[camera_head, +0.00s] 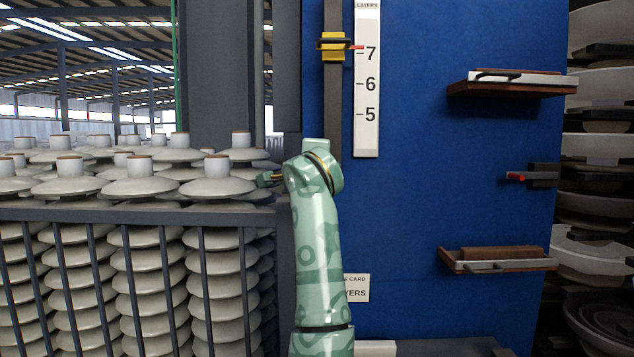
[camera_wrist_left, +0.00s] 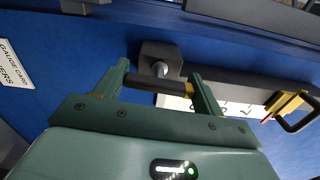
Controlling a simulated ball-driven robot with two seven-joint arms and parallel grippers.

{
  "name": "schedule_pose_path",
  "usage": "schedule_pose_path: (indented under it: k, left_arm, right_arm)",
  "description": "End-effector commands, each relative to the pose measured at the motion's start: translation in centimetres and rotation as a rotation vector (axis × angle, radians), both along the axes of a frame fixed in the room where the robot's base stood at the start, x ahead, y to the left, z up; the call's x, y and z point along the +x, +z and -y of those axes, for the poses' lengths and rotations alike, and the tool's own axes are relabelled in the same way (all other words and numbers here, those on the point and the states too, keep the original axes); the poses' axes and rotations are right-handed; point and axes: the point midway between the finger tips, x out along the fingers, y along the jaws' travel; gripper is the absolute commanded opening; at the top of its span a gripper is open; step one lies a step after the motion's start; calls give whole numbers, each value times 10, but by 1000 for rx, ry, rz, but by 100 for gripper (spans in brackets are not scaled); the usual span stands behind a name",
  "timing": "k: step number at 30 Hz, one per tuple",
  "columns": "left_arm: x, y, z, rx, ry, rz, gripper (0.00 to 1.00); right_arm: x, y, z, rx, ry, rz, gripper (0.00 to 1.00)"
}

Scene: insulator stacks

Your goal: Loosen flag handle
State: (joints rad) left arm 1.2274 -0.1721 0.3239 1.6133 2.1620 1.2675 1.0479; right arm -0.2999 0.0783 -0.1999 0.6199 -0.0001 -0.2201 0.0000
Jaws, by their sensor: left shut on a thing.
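My left gripper (camera_wrist_left: 158,88) is shut on a dark bar-shaped handle (camera_wrist_left: 155,84), with one finger at each end of it. The handle is beside a dark block with a round pale bolt at the end of the dark post (camera_wrist_left: 232,90). In the head view my left arm hides the held handle and most of the gripper. A yellow slider (camera_head: 333,46) with a dark handle and a red pointer sits on the post, level with the 7 mark. The slider also shows in the left wrist view (camera_wrist_left: 284,105), apart from my fingers. My right gripper is out of view.
The white scale (camera_head: 367,120) and gauge card (camera_head: 357,288) are on the blue panel (camera_head: 420,200). Brown-and-white handled pieces (camera_head: 510,88) and a red-tipped lever (camera_head: 516,177) stick out at right. A barred crate (camera_head: 130,214) of stacked insulators stands at left.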

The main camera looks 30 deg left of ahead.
Motion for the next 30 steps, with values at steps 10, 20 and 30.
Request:
schedule_pose_path:
  k: [10, 20, 30]
  left_arm:
    - [1, -4, 0, -120, 0, 68, 46]
    - [1, -3, -1, -140, 0, 79, 46]
    - [1, -3, -1, -139, 0, 79, 91]
  right_arm:
    - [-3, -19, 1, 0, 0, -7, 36]
    - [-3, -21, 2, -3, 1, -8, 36]
    - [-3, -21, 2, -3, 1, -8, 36]
